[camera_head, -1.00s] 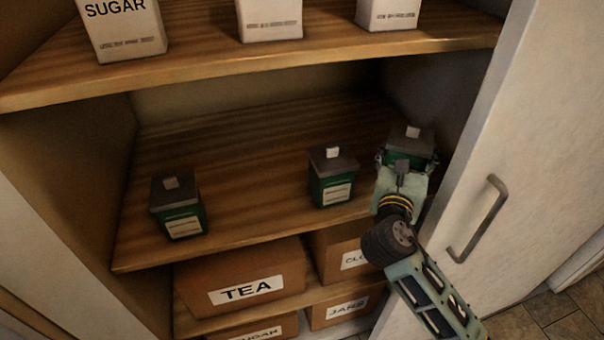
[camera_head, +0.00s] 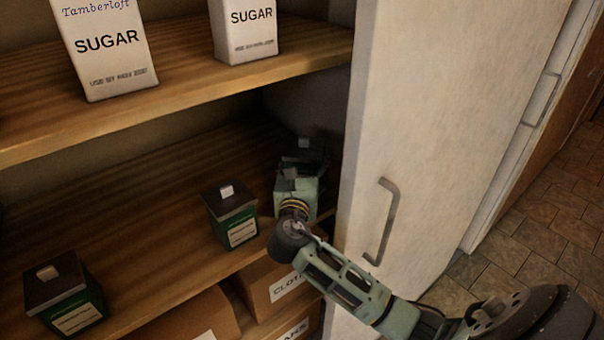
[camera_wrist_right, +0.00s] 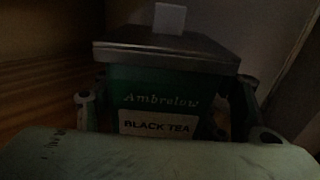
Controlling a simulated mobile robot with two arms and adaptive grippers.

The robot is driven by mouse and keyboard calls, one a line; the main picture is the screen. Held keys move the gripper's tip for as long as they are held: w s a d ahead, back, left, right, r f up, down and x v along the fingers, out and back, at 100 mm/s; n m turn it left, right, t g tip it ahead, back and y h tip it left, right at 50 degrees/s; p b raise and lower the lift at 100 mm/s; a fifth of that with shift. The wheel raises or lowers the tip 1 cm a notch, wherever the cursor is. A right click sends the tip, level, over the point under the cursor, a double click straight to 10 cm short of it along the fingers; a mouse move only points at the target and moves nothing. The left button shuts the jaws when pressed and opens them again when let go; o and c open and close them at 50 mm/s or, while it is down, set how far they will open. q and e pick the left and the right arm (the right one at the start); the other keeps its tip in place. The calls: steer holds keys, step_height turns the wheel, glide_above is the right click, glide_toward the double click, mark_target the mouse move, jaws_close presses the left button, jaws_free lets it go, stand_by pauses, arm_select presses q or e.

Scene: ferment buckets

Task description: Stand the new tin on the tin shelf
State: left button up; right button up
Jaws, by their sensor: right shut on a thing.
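The tin in my right gripper (camera_head: 298,180) is green with a dark lid and a pale knob; its lid (camera_head: 303,147) shows beyond the gripper at the right end of the tin shelf (camera_head: 150,205). In the right wrist view the tin (camera_wrist_right: 158,88) looks upright, with a "BLACK TEA" label, between the fingers. The gripper is shut on it and hides its lower part, so I cannot tell whether it touches the shelf. Two similar tins stand to its left, one near (camera_head: 232,215) and one farther left (camera_head: 65,292). My left gripper is not in view.
The white cabinet door (camera_head: 430,120) with a grey handle (camera_head: 382,220) stands open, close to the right of my gripper. The upper shelf (camera_head: 190,85) with white sugar packs (camera_head: 105,45) is overhead. Labelled boxes (camera_head: 285,285) sit below.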

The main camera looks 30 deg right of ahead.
step_height(320, 180, down, 2)
steer(key=shift+f, duration=0.35)
steer(key=o, duration=1.4)
steer(key=shift+f, duration=0.1)
steer(key=shift+c, duration=0.2)
steer(key=shift+s+a, duration=0.1)
steer(key=b+v, duration=0.1)
steer(key=v, duration=1.1)
